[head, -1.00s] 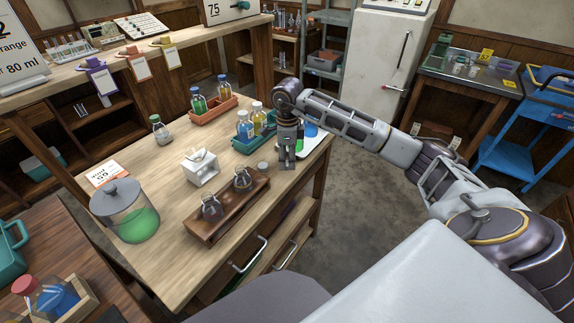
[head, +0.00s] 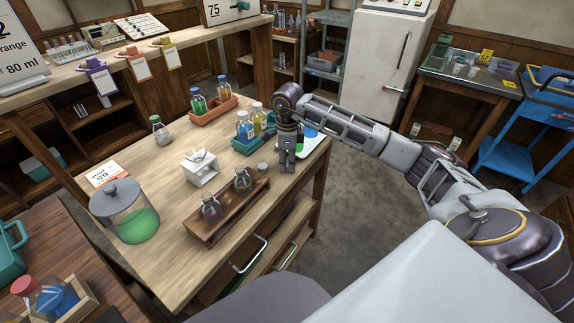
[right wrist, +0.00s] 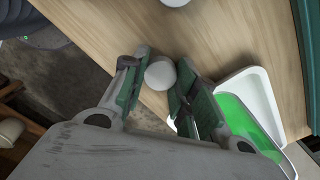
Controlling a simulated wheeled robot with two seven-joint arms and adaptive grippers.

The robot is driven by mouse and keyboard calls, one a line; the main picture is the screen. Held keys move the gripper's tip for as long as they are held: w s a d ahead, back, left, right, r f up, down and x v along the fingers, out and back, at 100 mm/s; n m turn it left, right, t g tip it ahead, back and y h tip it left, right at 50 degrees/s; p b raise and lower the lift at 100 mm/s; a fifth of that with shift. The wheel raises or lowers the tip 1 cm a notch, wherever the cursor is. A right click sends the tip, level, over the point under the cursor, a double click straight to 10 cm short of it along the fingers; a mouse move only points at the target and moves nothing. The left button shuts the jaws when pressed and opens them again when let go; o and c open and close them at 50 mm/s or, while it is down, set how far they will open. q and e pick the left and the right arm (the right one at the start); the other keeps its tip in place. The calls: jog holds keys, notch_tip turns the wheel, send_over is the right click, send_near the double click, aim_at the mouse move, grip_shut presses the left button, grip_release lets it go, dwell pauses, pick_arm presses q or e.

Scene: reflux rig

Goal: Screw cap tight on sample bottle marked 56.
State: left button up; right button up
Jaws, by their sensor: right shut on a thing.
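My right gripper (head: 287,168) points down at the right front edge of the wooden bench (head: 165,180). In the right wrist view its fingers (right wrist: 160,85) are shut on a small pale round cap (right wrist: 160,74). The cap is hidden by the fingers in the head view. Two clear bottles without visible caps, a front one (head: 212,209) and a rear one (head: 243,179), stand in a brown wooden rack (head: 225,214) left of the gripper. No number is readable on any bottle. A card (head: 104,174) has upside-down print. My left gripper is not in view.
A loose grey cap (head: 263,168) lies between rack and gripper. Behind are a teal tray (head: 248,146) with capped bottles and a white tray (head: 313,148). A white block (head: 201,170) and a lidded jar (head: 126,212) of green liquid stand left.

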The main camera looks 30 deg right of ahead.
aim_at(287, 163)
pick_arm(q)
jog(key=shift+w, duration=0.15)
pick_arm(e)
jog(key=shift+r, duration=0.5)
notch_tip(287, 163, up, 8)
jog(key=shift+f+p, duration=0.25)
jog(key=shift+p, duration=0.15)
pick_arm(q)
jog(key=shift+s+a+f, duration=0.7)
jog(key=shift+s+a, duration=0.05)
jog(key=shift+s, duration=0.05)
pick_arm(e)
jog(key=shift+r, duration=0.75)
